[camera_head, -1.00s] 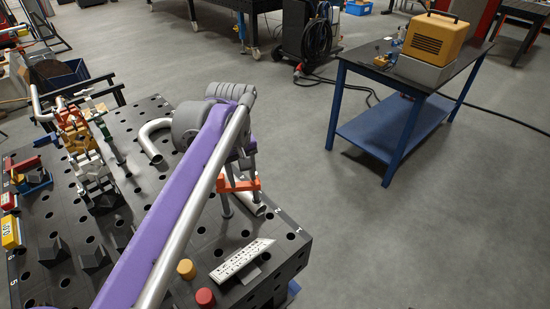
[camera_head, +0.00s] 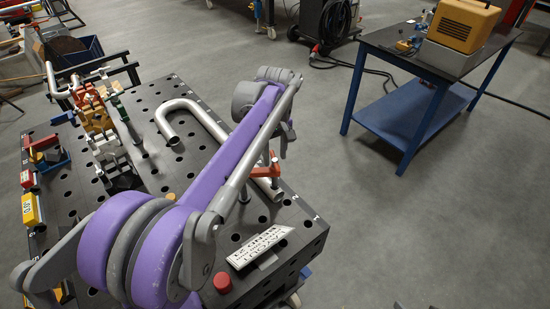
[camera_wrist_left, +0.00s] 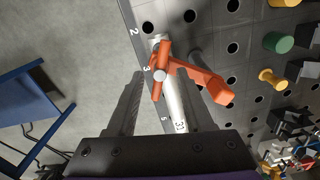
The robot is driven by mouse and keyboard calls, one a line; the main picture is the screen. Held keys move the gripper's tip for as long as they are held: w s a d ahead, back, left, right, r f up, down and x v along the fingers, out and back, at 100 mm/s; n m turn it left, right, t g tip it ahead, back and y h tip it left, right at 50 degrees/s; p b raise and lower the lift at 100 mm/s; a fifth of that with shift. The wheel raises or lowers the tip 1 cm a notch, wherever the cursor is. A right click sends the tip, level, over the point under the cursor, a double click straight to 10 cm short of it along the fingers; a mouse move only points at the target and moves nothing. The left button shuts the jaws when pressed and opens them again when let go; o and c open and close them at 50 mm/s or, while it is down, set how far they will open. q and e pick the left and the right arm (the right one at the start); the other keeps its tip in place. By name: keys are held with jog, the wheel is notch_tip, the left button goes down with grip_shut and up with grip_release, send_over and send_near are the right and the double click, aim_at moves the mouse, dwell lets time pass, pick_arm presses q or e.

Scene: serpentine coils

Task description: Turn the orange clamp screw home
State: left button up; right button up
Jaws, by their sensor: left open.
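The orange clamp (camera_head: 266,170) stands at the right edge of the dark perforated table (camera_head: 310,225), by the end of a bent silver tube (camera_head: 205,122). In the left wrist view the clamp screw (camera_wrist_left: 160,76) shows from above as an orange crossbar with a pale round centre, over the tube. The orange clamp arm (camera_wrist_left: 208,82) reaches right from it. My left gripper (camera_head: 286,140) is open over the clamp. Its two dark fingers (camera_wrist_left: 162,88) lie either side of the screw in the picture, with no clear contact. My right gripper is not in view.
A white lettered plate (camera_head: 260,246) and a red knob (camera_head: 222,282) sit near the table's front corner. Coloured fixtures (camera_head: 98,120) stand on the left side. A blue cart (camera_head: 410,110) with a yellow case (camera_head: 464,24) stands apart at right, with open floor between.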

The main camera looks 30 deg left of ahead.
pick_arm(q)
jog(key=shift+f, duration=0.8)
grip_shut()
